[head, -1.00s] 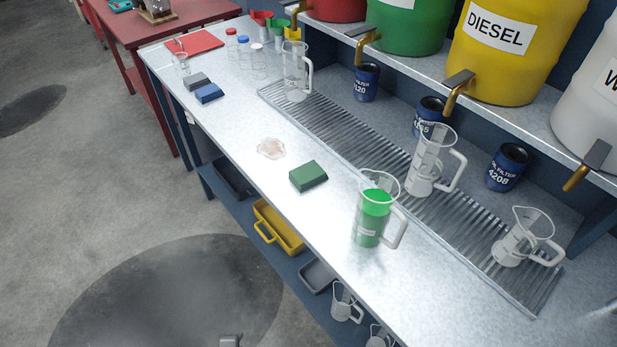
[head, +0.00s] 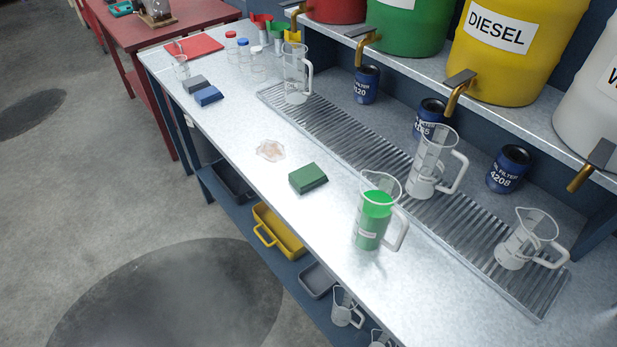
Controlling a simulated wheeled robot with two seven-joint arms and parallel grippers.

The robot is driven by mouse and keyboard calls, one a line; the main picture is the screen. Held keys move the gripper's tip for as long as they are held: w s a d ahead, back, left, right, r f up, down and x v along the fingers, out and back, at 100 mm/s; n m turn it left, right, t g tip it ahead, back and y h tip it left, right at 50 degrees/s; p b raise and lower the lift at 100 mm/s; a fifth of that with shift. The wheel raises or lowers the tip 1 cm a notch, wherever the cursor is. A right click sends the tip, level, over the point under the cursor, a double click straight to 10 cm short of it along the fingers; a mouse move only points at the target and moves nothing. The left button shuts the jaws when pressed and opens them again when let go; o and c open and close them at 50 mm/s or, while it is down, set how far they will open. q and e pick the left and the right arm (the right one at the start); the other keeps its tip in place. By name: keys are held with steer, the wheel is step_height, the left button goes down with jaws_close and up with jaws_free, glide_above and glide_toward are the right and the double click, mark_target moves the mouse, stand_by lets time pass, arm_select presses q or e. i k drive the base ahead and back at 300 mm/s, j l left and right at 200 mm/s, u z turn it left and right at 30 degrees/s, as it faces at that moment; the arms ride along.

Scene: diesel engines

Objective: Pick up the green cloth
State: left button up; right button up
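The green cloth (head: 308,178) is a folded, block-like pad lying flat on the metal workbench (head: 262,205), near its front edge. It sits between a clear brownish puddle (head: 270,150) and a clear jug of green liquid (head: 372,222). Nothing touches the cloth and it is fully visible. Neither of my grippers is in view.
A blue cloth (head: 208,96) and a grey cloth (head: 194,84) lie farther along the bench. Clear jugs (head: 428,170) stand on the ribbed drain grate (head: 385,150) behind. A yellow tray (head: 284,236) is on the lower shelf. Drums with taps (head: 500,50) stand above.

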mark_target(306, 179)
steer(key=j+z, duration=0.1)
steer(key=z, duration=0.35)
steer(key=j+z, duration=0.15)
steer(key=z, duration=0.3)
steer(key=j+z, duration=0.2)
steer(key=j, duration=0.15)
steer(key=k+j+z, duration=0.25)
steer(key=j+z, duration=0.2)
steer(key=j, duration=0.2)
steer(key=k+j, duration=0.2)
steer(key=j, duration=0.2)
steer(key=k+j, duration=0.15)
steer(key=j, duration=0.25)
steer(key=z, duration=0.05)
